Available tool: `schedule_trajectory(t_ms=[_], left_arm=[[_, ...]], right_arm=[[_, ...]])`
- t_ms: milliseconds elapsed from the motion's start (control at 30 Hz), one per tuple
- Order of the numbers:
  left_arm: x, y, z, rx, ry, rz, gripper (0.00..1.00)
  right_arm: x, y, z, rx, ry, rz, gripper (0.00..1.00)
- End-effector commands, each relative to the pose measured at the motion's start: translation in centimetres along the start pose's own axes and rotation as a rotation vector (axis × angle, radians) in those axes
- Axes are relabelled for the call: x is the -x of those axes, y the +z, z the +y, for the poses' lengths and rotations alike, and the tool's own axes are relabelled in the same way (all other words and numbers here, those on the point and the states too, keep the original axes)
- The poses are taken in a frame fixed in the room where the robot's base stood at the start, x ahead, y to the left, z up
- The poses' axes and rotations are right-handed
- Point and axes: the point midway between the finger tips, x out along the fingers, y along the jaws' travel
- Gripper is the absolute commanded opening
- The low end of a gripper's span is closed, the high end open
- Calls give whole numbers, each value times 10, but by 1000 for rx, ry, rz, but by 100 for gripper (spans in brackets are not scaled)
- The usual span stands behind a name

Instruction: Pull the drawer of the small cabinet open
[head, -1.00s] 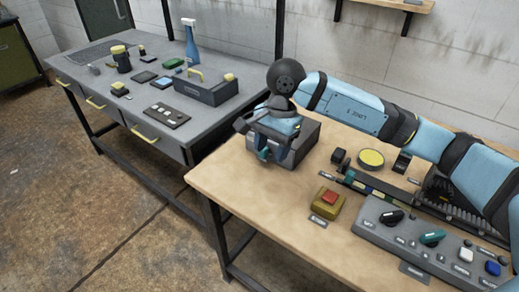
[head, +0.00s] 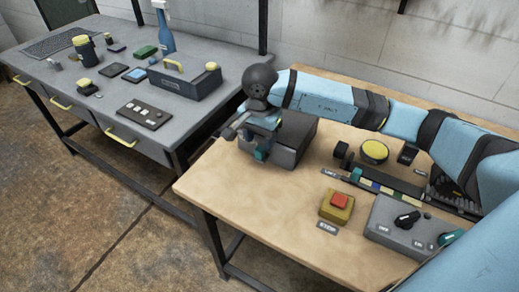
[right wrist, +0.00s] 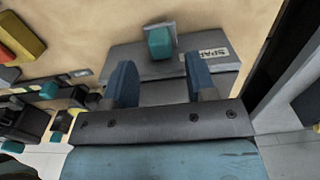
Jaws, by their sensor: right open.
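The small cabinet (head: 295,140) is a dark grey box on the wooden table, near its back left edge. In the right wrist view the cabinet front (right wrist: 118,60) carries a teal handle (right wrist: 160,42) on a grey plate and a label beginning "SPAR". The drawer looks shut. My right gripper (head: 258,146) is at the handle side of the cabinet. In the right wrist view its two blue fingers (right wrist: 160,80) are apart, with the handle ahead between them and nothing visibly gripped. My left gripper is not in view.
A red button on a yellow base (head: 338,204), a yellow disc (head: 374,151) and a grey control box (head: 400,228) stand right of the cabinet. A grey workbench (head: 190,133) with several items stands left. The wooden table's front left is clear.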

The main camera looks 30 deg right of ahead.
Motion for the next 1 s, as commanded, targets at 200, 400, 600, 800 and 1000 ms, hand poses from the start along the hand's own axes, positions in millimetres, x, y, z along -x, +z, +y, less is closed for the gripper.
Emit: schedule_trajectory(t_ms=[200,400,600,800,1000], left_arm=[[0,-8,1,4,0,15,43],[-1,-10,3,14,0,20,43],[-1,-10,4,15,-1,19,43],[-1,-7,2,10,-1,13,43],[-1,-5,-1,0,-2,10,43]], right_arm=[[-36,1,0,0,1,-3,51],[-48,0,0,0,0,-1,51],[-49,0,0,1,-1,-1,51],[-49,0,0,0,-1,0,21],[-49,0,0,0,-1,0,0]])
